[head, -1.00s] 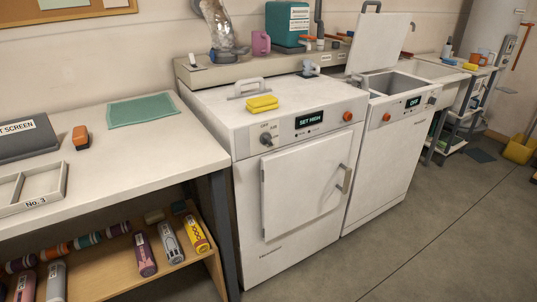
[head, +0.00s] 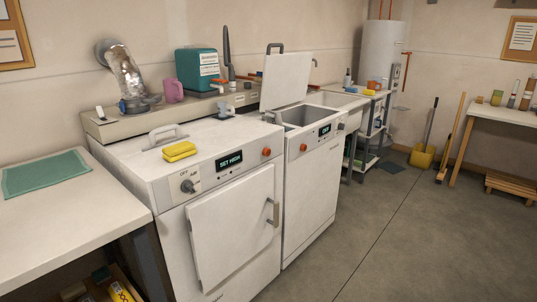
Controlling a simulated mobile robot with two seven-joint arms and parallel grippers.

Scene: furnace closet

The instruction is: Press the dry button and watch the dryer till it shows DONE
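The dryer (head: 232,243) is the white front-loading machine at centre left in the head view. Neither of my grippers is in view.
A yellow sponge (head: 180,151) lies on the dryer top. Beside it stands a second white machine (head: 312,190) with raised lid (head: 287,78) and a display reading OFF. A worktop (head: 80,220) with a green cloth (head: 45,172) is at left. The floor (head: 400,240) at right is clear.

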